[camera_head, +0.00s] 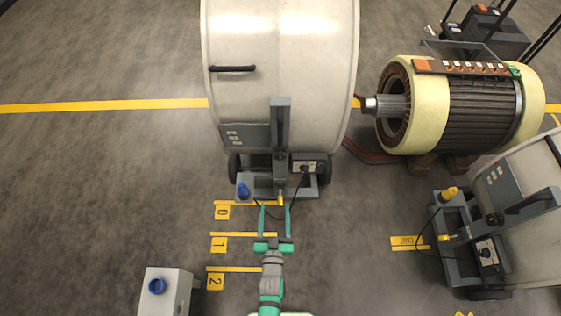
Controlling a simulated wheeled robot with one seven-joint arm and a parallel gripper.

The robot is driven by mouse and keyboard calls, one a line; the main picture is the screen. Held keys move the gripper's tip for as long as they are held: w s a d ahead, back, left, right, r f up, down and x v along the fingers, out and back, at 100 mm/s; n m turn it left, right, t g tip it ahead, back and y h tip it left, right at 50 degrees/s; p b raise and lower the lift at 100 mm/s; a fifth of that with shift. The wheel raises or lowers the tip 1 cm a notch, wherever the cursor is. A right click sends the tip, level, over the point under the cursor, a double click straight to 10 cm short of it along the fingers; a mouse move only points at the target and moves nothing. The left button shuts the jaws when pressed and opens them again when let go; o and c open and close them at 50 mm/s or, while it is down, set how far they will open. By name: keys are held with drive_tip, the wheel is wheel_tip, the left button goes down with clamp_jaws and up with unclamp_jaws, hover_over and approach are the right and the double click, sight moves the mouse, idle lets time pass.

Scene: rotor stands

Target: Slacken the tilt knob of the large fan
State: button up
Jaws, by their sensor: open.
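The large fan (280,70) is a big pale drum on wheels at the top centre, with a grey stand at its near side. A blue knob (243,191) sits on the left of the stand's base. A small yellow knob or handle (280,201) sits at the front of the stand. I cannot tell from the picture which one is the tilt knob. My gripper (275,209) is open, its two green fingers pointing at the stand. The fingertips lie on either side of the yellow part in this view; contact or depth cannot be told.
A smaller fan (530,215) with a yellow knob (449,193) stands at the right. A motor (480,110) is behind it. A grey box (170,290) with a blue knob stands lower left. A dark cable (266,212) hangs near my fingers. The left floor is clear.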

approach(281, 158)
drive_tip(key=shift+n+t, duration=0.3)
drive_tip(key=w, duration=0.8)
drive_tip(key=shift+w+f, duration=0.2)
drive_tip(key=shift+f, duration=0.15)
drive_tip(key=shift+c, duration=0.2)
drive_tip(key=c, duration=1)
